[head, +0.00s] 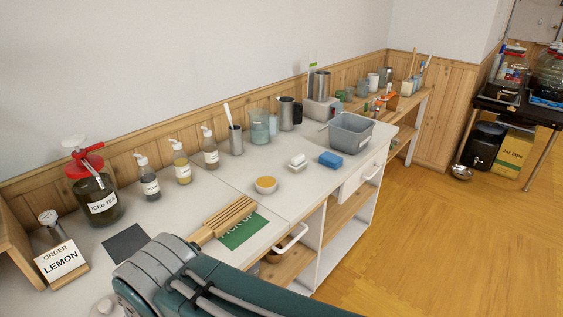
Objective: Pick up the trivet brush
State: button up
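A slatted wooden piece with a short handle (227,219) lies on the counter, partly over a green mat (244,233) with white lettering. It looks like a trivet; I cannot tell whether it is the trivet brush. A small white brush-like item (297,161) lies further back, left of a blue sponge (331,159). A white-handled utensil (228,115) stands in a metal cup (236,140). My teal and grey arm crosses the bottom, in front of the wooden piece. My gripper is not in view.
A jar labelled iced tea (103,205), several pump bottles (181,163) and a lemon order sign (62,264) stand at left. A grey tub (351,132) stands further back.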

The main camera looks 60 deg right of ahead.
aim_at(298, 163)
jog(key=k+z, duration=0.3)
jog(key=k+l+z, duration=0.25)
jog(key=i+z, duration=0.15)
jog(key=z, duration=0.3)
jog(key=i+z, duration=0.15)
jog(key=z, duration=0.3)
jog(key=i+z, duration=0.15)
jog(key=z, duration=0.25)
jog(key=i, duration=0.1)
jog(key=i+l+u, duration=0.3)
jog(key=l, duration=0.4)
jog(key=i+l+u, duration=0.15)
jog(key=i+l, duration=0.15)
jog(key=i+l+u, duration=0.1)
jog(key=l, duration=0.35)
jog(key=i+l+u, duration=0.15)
jog(key=l, duration=0.25)
jog(key=i, duration=0.05)
